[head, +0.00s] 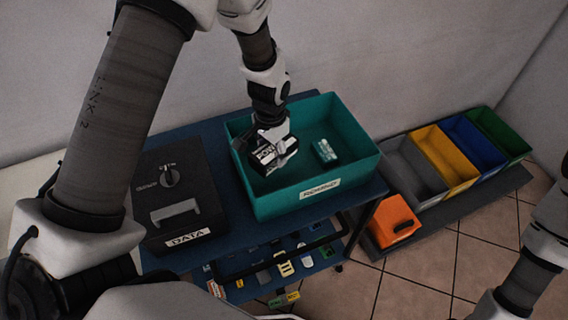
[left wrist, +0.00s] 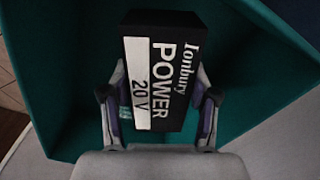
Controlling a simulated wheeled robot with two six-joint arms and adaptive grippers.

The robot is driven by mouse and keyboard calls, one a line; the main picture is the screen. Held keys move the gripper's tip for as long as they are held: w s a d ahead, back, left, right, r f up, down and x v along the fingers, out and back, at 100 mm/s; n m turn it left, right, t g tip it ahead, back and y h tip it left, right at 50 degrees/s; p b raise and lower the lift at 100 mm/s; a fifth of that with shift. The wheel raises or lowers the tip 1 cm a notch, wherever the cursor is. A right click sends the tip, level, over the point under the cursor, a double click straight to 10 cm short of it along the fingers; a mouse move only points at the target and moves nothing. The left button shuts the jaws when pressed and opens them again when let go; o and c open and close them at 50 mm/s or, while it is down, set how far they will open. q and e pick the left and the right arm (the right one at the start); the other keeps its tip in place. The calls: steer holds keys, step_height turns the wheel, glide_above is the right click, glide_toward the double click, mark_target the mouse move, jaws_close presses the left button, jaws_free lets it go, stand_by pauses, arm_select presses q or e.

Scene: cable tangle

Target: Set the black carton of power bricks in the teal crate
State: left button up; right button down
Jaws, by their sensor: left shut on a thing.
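The left gripper (head: 275,140) reaches down from above into the crate. The right gripper is not in view.
A small pale teal item (head: 325,150) lies in the crate. A black DATA box (head: 175,205) stands left of the crate on the blue table (head: 225,240). Grey, yellow (head: 445,160), blue and green bins stand at the right, near an orange box (head: 393,222).

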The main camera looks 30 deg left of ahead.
mark_target(272, 147)
arm_select(q)
step_height(272, 147, down, 7)
steer(key=shift+w+r+p, duration=0.1)
steer(key=shift+r+p, duration=0.1)
steer(key=shift+p, duration=0.2)
steer(key=shift+f, duration=0.1)
steer(key=shift+f, duration=0.1)
steer(key=o, duration=1.5)
steer(key=shift+c, duration=0.2)
steer(key=shift+r, duration=0.25)
step_height(272, 147, up, 12)
steer(key=shift+f+b, duration=0.25)
steer(key=shift+b, duration=0.7)
steer(key=shift+r, duration=0.15)
